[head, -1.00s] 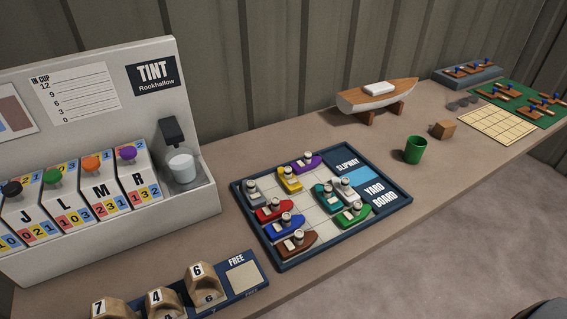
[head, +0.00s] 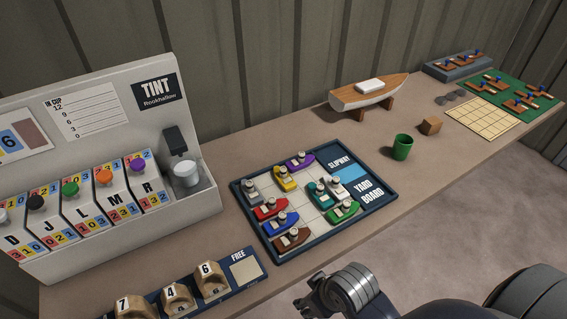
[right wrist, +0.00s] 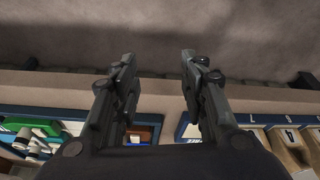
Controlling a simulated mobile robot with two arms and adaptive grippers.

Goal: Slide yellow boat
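The yellow boat (head: 286,179) sits on the yard board (head: 262,231), in its upper left part in the head view, just below the purple boat (head: 301,161). Grey, red, blue, brown, teal, white and green boats stand on the same board. My right gripper (head: 312,305) is low in the head view, in front of the bench and apart from the board. In the right wrist view its two fingers (right wrist: 158,75) are spread with nothing between them. My left gripper is not in view.
A tint machine (head: 205,218) stands left. A numbered block rack (head: 254,284) lies at the front edge. Right of the board are a green cup (head: 402,147), a wooden cube (head: 431,125) and a model boat (head: 366,97).

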